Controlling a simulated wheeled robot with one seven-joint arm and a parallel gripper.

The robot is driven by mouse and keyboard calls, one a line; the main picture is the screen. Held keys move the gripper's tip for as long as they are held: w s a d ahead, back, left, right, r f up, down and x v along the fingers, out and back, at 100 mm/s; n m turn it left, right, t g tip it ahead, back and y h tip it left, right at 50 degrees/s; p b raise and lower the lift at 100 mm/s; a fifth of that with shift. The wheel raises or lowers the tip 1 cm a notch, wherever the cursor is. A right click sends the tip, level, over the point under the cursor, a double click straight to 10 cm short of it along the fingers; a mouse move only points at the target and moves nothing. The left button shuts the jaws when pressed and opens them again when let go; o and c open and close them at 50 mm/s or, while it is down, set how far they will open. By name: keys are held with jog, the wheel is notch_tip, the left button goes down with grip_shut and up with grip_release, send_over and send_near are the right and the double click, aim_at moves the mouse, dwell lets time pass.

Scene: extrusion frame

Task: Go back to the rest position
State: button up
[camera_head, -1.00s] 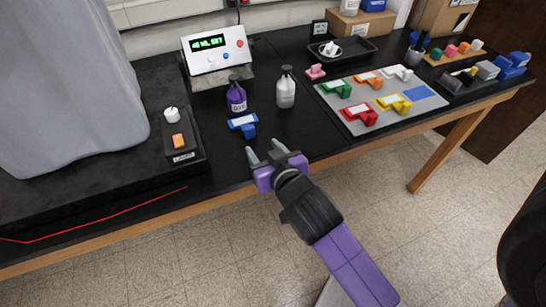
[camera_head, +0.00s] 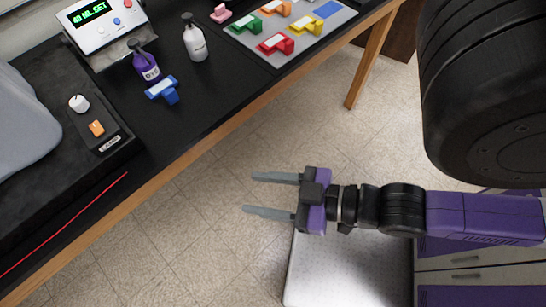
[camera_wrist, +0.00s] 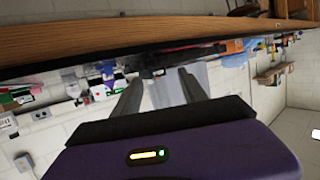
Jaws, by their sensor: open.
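My gripper (camera_head: 270,196) is open and empty in the head view. Its two grey fingers are apart and point left, over the floor in front of the table. My arm reaches in from the right, in purple and black. In the wrist view my gripper (camera_wrist: 160,92) shows both fingers apart with nothing between them. A blue block-like piece (camera_head: 163,90) with a pale label lies on the black table top (camera_head: 190,115), away from the gripper.
The table's wooden front edge (camera_head: 215,138) runs diagonally, up and left of my gripper. On it stand a purple bottle (camera_head: 146,65), a white bottle (camera_head: 195,42), a display device (camera_head: 103,25) and a grey mat with coloured pieces (camera_head: 345,16). The tiled floor (camera_head: 200,260) is clear.

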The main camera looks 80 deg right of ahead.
jog(key=shift+s+r+y, duration=0.15)
jog(key=shift+s+r, duration=0.2)
jog(key=shift+s, duration=0.2)
jog(key=shift+s+r+y, duration=0.15)
jog(key=shift+s+r, duration=0.2)
jog(key=shift+s, duration=0.2)
jog(key=shift+o, duration=0.4)
